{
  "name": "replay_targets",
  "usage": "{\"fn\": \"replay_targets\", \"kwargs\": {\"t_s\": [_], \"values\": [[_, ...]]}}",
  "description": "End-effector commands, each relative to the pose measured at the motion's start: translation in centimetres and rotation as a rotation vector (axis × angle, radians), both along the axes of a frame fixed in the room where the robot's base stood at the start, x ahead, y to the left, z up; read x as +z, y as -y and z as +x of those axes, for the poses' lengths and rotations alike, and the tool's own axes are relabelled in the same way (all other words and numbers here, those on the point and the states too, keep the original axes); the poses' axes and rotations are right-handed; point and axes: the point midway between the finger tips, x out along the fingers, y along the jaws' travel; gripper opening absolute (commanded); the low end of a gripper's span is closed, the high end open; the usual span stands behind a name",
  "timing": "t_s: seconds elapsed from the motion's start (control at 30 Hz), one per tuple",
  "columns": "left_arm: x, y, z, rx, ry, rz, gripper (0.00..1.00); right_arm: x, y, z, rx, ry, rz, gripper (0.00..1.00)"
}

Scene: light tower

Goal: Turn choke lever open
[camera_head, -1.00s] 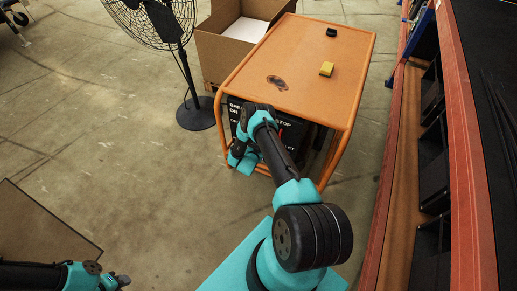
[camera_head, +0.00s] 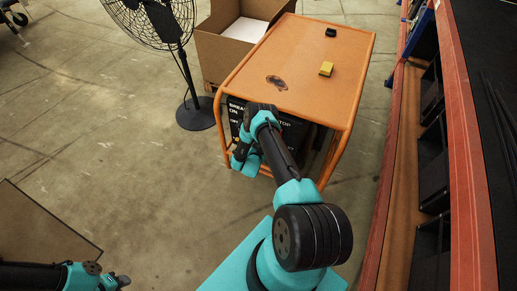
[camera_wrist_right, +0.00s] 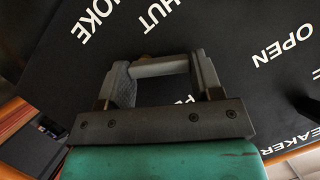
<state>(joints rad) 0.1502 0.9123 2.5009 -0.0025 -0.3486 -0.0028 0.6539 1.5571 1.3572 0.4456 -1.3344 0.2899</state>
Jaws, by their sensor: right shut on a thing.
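The orange-framed generator (camera_head: 300,75) stands ahead, with a black labelled panel (camera_head: 237,112) on its near side. My right arm reaches down to this panel, and my right gripper (camera_head: 243,160) is at it, partly hidden by the wrist. In the right wrist view, my right gripper (camera_wrist_right: 160,72) is shut on a grey bar, the choke lever (camera_wrist_right: 160,67), lying between its fingers. A small brass-coloured bit shows behind the bar. The words CHOKE, SHUT and OPEN are on the panel around it. My left gripper (camera_head: 122,281) is at the bottom left, far from the generator; its jaws are unclear.
A yellow block (camera_head: 326,69) and a black block (camera_head: 331,32) lie on the generator top beside a dark patch. A cardboard box (camera_head: 235,40) and a standing fan (camera_head: 165,30) are behind to the left. A shelf rack (camera_head: 460,150) runs along the right.

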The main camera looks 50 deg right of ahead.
Motion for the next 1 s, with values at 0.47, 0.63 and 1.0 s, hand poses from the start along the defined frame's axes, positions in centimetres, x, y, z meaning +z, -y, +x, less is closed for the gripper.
{"fn": "replay_targets", "kwargs": {"t_s": [0.47,0.63,1.0], "values": [[0.0,0.0,0.0,0.000,0.000,0.000,0.38,0.2,0.2,-0.9,0.000,0.423,0.137,0.36],[0.0,0.0,0.0,0.000,0.000,0.000,0.38,0.2,0.3,-1.1,0.000,0.577,0.186,0.36],[0.0,0.0,0.0,0.000,0.000,0.000,0.38,0.0,0.5,-1.6,0.000,0.874,0.281,0.36]]}}
